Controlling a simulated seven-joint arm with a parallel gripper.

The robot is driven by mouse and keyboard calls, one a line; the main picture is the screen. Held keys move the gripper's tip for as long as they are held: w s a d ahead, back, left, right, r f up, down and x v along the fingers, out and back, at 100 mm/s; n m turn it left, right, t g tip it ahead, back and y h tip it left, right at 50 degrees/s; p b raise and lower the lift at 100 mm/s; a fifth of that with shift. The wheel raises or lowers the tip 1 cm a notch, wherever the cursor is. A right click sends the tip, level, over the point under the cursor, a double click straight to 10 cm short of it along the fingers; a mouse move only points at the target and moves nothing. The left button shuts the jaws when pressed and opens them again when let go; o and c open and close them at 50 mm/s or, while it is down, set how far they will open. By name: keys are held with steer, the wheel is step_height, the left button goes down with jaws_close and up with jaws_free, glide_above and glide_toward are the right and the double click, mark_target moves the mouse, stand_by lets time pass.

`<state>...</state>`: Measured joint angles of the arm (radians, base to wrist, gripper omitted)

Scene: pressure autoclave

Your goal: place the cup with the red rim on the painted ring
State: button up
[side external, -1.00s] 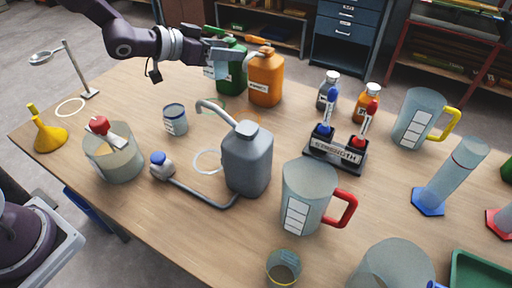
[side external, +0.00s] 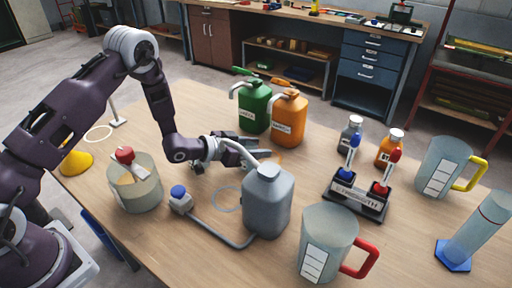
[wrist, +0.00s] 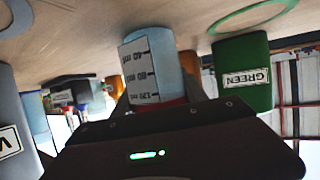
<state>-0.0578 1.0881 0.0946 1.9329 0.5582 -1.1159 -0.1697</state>
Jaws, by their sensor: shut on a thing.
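My gripper (wrist: 152,104) is shut on the cup with the red rim (wrist: 152,65), pale blue with a white measuring label. In the wrist view its rim is at the jaws and its base points toward the tabletop; I cannot tell if it touches. In the side view my gripper (side external: 258,157) is just behind the grey can, and the cup is not clearly visible.
The grey can (side external: 267,205) with its long spout stands close in front of my gripper. The green canister (side external: 254,108) and orange canister (side external: 289,120) stand behind.

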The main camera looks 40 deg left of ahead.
mark_target(255, 147)
steer(key=shift+f, duration=0.1)
steer(key=o, duration=1.3)
steer(key=shift+r, duration=0.2)
steer(key=v, duration=0.5)
steer(key=shift+a, duration=0.1)
step_height(255, 147, up, 7)
